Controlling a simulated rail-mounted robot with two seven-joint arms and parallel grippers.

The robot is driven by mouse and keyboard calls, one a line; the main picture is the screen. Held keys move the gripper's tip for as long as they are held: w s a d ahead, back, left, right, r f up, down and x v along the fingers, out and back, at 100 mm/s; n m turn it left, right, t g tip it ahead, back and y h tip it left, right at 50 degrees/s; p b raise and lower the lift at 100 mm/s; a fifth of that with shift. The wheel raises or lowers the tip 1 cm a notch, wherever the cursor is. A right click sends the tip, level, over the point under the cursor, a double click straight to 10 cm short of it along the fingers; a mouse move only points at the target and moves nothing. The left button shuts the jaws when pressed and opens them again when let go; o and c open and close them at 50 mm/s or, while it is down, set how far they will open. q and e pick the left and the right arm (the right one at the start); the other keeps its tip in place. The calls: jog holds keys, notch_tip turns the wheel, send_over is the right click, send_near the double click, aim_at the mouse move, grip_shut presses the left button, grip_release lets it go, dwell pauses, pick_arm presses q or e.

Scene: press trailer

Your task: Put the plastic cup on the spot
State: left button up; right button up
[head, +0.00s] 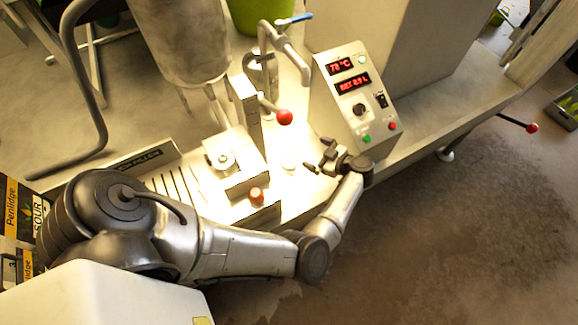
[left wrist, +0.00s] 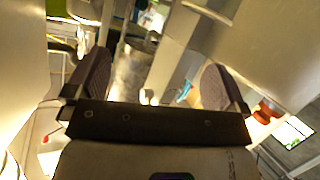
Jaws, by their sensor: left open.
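My left gripper (head: 318,156) is open over the bright metal counter, in front of the control box. Its two fingers are spread apart in the left wrist view (left wrist: 155,88), with nothing held between them. A small, pale, washed-out shape (head: 289,161) stands on the counter just left of the fingertips in the head view. It may be the plastic cup, but glare makes this unclear, and it is apart from the fingers. I cannot make out a marked spot. My right gripper is not in view.
A control box (head: 354,95) with red displays stands behind the gripper. A red ball knob (head: 285,117) sticks out behind the pale shape. A metal block (head: 232,160) and an orange knob (head: 257,195) are to its left. Open floor (head: 460,230) lies right.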

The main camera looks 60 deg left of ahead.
pick_arm(q)
jog(key=d+f+g+h, duration=0.1)
jog(key=d+h, duration=0.1)
jog(key=d, duration=0.2)
send_near(281, 160)
jog(key=shift+g+h, duration=0.3)
jog(key=shift+g, duration=0.1)
jog(key=x, duration=0.4)
jog(key=w+x, duration=0.1)
jog(key=x, duration=0.2)
jog(key=shift+a+f, duration=0.2)
jog(key=shift+a, duration=0.1)
jog(key=shift+w, duration=0.1)
jog(key=c, duration=1.1)
